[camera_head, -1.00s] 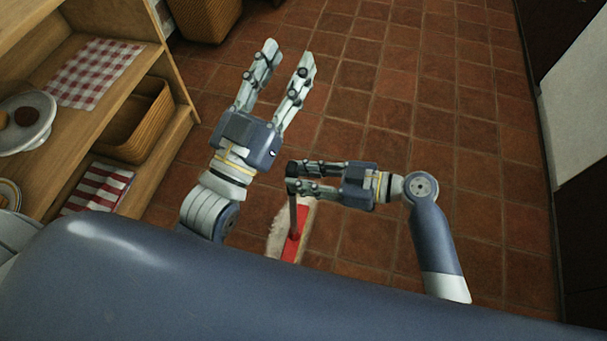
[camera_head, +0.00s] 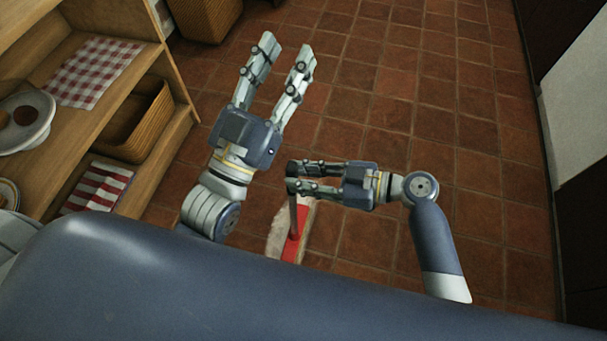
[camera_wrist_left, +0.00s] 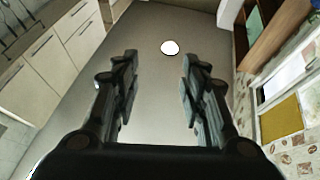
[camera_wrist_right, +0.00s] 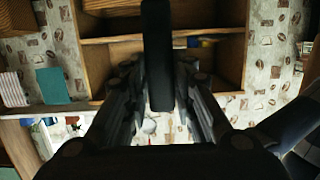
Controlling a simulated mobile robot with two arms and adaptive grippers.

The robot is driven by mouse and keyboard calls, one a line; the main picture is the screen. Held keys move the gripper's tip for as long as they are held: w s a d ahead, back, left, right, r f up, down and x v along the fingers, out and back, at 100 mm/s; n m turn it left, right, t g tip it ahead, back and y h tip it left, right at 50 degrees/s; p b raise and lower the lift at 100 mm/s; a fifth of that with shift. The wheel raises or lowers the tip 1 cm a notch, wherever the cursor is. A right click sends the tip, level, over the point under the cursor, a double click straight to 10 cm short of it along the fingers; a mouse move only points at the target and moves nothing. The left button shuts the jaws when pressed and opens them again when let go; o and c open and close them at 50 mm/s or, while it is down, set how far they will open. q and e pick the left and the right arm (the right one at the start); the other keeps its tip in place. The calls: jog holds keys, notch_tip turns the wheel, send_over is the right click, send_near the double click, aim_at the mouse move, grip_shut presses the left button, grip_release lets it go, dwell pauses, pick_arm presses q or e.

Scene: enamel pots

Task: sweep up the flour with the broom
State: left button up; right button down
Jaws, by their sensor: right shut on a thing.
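The broom's red head with pale bristles (camera_head: 291,248) is low in the head view, on the tiled floor, partly hidden by my body. Its dark handle rises to my right gripper (camera_head: 291,178), which is shut on it; the handle (camera_wrist_right: 157,55) stands between the fingers in the right wrist view. My left gripper (camera_head: 284,56) is open and empty, above and left of the right one. Its spread fingers also show in the left wrist view (camera_wrist_left: 160,85). I cannot make out any flour on the floor.
A woven basket (camera_head: 205,18) is at the top. Dark and white fronts (camera_head: 575,110) line the right. The tiled floor (camera_head: 440,110) between is clear.

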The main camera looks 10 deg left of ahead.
pick_arm(q)
jog(key=shift+s+r+t, duration=0.2)
jog(key=shift+r+t, duration=0.1)
jog(key=shift+r, duration=0.05)
